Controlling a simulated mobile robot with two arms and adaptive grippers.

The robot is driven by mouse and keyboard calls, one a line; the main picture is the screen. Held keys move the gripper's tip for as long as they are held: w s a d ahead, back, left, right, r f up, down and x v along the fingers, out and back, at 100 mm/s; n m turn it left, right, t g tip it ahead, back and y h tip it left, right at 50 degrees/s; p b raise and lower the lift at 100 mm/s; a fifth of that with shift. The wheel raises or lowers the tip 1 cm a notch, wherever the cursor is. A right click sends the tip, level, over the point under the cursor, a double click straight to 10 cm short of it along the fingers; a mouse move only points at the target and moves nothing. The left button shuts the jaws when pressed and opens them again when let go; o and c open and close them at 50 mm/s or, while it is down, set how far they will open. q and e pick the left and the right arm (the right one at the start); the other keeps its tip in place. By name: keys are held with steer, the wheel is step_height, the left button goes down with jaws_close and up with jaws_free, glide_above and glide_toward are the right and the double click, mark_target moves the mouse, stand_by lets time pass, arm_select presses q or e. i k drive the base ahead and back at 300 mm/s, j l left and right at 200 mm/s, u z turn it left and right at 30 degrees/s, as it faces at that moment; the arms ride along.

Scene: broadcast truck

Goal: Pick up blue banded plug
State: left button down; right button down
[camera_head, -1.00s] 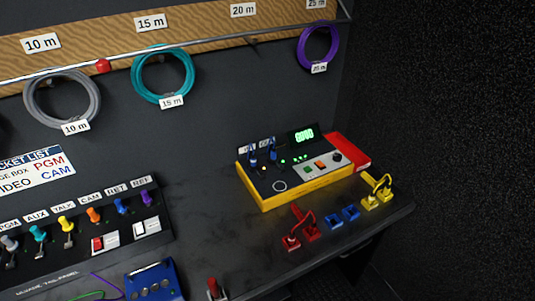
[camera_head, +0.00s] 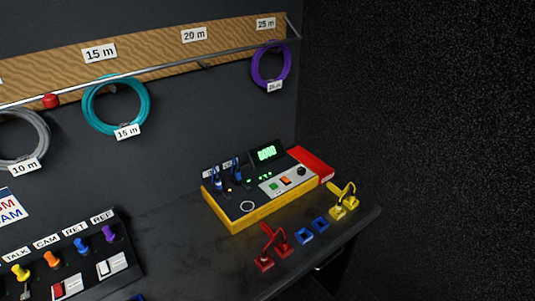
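Two small blue plugs stand upright at the back left of the yellow tester box (camera_head: 236,217), one at the left (camera_head: 217,182) and one a little to its right (camera_head: 238,174). Bands on them are too small to make out. Two blue holders on the table in front of the box, a nearer one (camera_head: 303,236) and a farther one (camera_head: 320,223), look empty. Neither of my grippers is in view.
Red plugs with a looped lead (camera_head: 267,255) and yellow plugs with a lead (camera_head: 344,203) flank the blue holders. A red block (camera_head: 312,163) adjoins the tester. A knob panel (camera_head: 88,268) is at lower left. Cable coils, including a teal one (camera_head: 88,112), hang behind.

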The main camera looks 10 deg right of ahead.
mark_target(218, 182)
steer(key=i+l, duration=0.3)
steer(key=l, duration=0.15)
steer(key=i+l, duration=0.3)
steer(key=l, duration=0.2)
